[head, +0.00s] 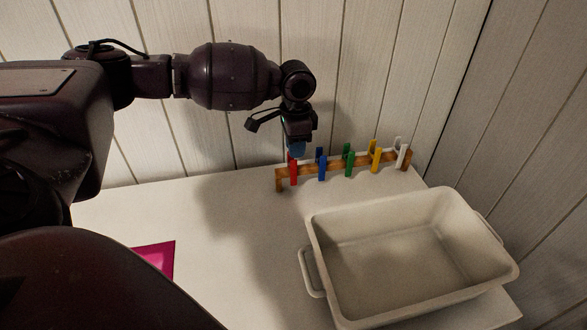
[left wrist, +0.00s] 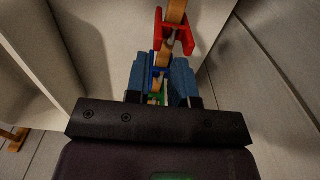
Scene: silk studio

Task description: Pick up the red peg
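The red peg (head: 293,170) is clipped on the left end of a wooden rail (head: 309,171), which stands near the table's back edge. My left gripper (head: 298,149) points down at the red peg, with its blue fingertips close over the peg's top. In the left wrist view the red peg (left wrist: 172,34) sits just beyond the fingertips, and the rail runs along the gap between the fingers. My left gripper (left wrist: 163,70) is open, with nothing held. Whether a fingertip touches the red peg cannot be told. My right gripper is out of view.
A blue peg (head: 321,166), a green peg (head: 348,160), a yellow peg (head: 375,156) and a white peg (head: 400,153) follow along the rail. An empty cream tub (head: 314,240) stands front right. A magenta square (head: 156,257) lies front left. The table (head: 235,245) between is clear.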

